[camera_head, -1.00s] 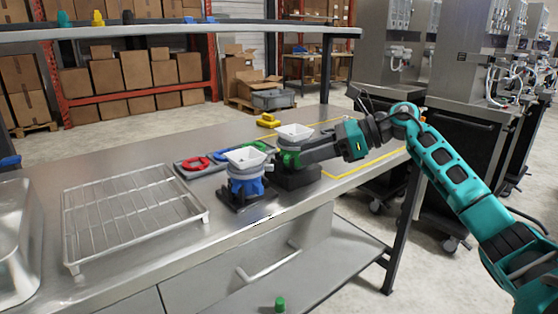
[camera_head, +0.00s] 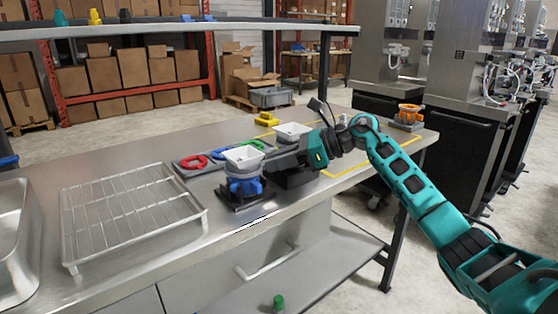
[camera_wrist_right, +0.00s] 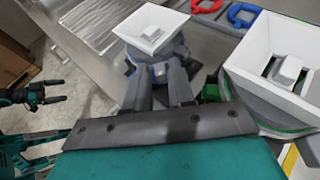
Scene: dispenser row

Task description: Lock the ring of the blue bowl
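The blue bowl (camera_head: 243,157) has a square white funnel top above a blue ring body (camera_head: 244,187) on a dark base, and stands upright near the table's front edge. In the right wrist view its white top (camera_wrist_right: 152,27) is ahead of the fingers. My right gripper (camera_head: 270,166) reaches in from the right, at the right side of the bowl. In the right wrist view my right gripper's fingers (camera_wrist_right: 162,85) stand apart, close to the ring area; contact is unclear. My left gripper (camera_wrist_right: 58,91) shows open and empty at the left of the right wrist view, away from the bowl.
A second white-topped bowl (camera_head: 293,130) stands just behind my right wrist and is close in the right wrist view. A tray behind holds red (camera_head: 193,162), blue and green rings. A wire rack (camera_head: 130,212) is at left. An orange-ringed stand (camera_head: 409,112) is at right.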

